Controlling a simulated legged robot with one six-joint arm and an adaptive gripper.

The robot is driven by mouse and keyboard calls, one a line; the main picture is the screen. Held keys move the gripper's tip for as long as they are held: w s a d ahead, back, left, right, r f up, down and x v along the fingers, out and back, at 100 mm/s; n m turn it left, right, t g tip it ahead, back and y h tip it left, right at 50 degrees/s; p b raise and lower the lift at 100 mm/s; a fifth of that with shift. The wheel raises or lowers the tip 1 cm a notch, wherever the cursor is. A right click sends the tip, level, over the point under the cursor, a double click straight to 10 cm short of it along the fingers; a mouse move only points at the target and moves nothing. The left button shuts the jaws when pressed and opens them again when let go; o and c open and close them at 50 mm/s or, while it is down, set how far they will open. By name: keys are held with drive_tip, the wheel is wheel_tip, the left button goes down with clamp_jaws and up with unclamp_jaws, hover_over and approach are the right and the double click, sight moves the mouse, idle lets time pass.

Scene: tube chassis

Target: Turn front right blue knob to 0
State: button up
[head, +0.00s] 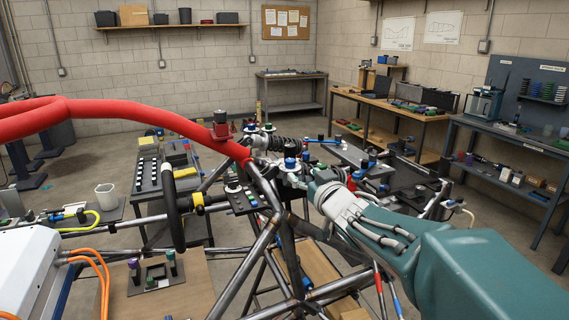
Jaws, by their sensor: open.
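A blue-topped knob (290,163) with a white collar sits on the chassis at the picture's middle, just past the red tube. Its scale or pointer is too small to read. My gripper (292,178), at the end of my teal arm, is open right beside this knob, at its lower right. I cannot tell whether the fingers touch it or stand around it.
A thick red tube (150,118) crosses the left, with dark grey chassis tubes (262,245) below. A steering wheel (172,208) stands left of centre. A bench with black parts (147,180) stands behind it. Workbenches line the right wall, with open floor between.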

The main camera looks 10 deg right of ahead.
sight(292, 165)
drive_tip(key=x, duration=0.7)
drive_tip(key=shift+w+a, duration=0.1)
drive_tip(key=shift+w, duration=0.3)
clamp_jaws()
